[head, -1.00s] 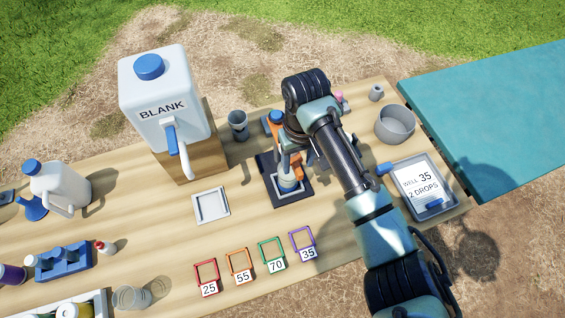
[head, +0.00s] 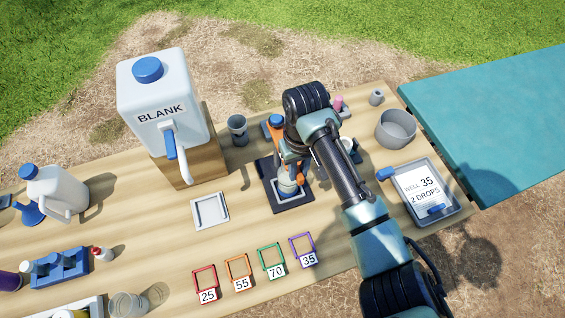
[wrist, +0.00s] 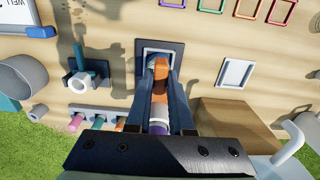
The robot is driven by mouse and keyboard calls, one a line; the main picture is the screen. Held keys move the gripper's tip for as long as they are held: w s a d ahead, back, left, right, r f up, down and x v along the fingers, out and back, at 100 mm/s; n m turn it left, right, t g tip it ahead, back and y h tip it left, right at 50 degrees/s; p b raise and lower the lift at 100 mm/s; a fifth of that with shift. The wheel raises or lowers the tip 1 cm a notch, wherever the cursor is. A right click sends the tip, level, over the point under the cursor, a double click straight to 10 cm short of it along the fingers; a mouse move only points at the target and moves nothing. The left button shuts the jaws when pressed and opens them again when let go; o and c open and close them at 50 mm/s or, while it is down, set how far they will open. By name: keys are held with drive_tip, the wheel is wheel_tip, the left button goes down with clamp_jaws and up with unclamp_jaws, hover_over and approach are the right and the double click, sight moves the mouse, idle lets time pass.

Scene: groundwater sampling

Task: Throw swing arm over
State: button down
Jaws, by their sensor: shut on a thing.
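A pale, whitish vessel (head: 288,187) sits on that base.
Left of the base lie an empty white square tray (head: 210,210) and the large BLANK jug (head: 162,90) on a wooden block. Coloured frames (head: 273,258) line the front. On the right are a grey bowl (head: 396,128) and a tablet reading WELL 35, 2 DROPS (head: 425,190).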

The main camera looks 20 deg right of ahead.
drive_tip(key=w+d+n+b, duration=0.2)
drive_tip(key=d+n+b, duration=0.1)
drive_tip(key=d+n, duration=0.2)
drive_tip(key=shift+d+n, duration=0.3)
drive_tip(key=shift+d, duration=0.6)
drive_tip(key=shift+b, duration=0.35)
drive_tip(key=w+d+n+b, duration=0.5)
drive_tip(key=b, duration=0.4)
drive_tip(key=shift+n, duration=0.4)
drive_tip(key=shift+w, duration=0.1)
